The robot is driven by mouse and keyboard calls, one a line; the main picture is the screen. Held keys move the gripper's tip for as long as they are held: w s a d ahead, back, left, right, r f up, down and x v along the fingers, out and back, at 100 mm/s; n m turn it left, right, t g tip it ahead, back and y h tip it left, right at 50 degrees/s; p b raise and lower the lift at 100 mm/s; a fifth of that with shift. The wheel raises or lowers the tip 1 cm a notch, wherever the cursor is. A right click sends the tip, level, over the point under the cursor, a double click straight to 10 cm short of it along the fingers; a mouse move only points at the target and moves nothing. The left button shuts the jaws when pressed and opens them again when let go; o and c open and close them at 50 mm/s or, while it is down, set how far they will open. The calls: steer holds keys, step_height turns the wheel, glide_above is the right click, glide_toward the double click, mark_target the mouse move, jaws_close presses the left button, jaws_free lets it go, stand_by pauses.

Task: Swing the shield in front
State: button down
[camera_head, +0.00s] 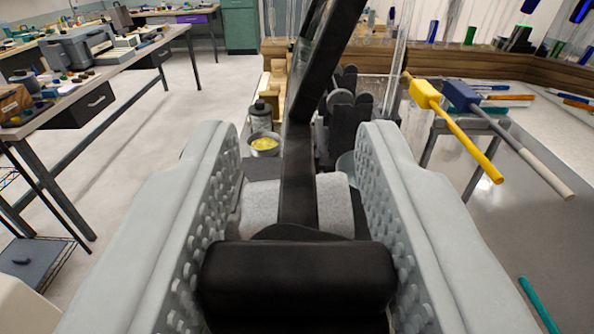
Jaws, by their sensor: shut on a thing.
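My gripper (295,150) shows as two thick grey fingers with studded inner pads. The fingers are shut on a wide black grip, which fills the gap between the pads low in the picture. This grip appears to belong to the shield (299,185), whose black bar rises from it and leans up to the right past the top edge. A clear panel seems to stand behind the bar, but its outline is hard to make out. The lower part of the grip is cut off by the bottom edge.
A yellow-headed tool (462,132) and a blue-headed tool (500,120) lie on the right bench. A teal rod (540,305) is at lower right. Beyond my fingers stand a bowl with yellow contents (264,145) and a grey bottle (260,112). Open floor lies left of my gripper.

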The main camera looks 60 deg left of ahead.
steer(key=shift+f, duration=0.15)
steer(key=c, duration=1)
jaws_free()
steer(key=shift+o, duration=0.2)
steer(key=shift+v, duration=3.65)
steer(key=shift+d, duration=0.1)
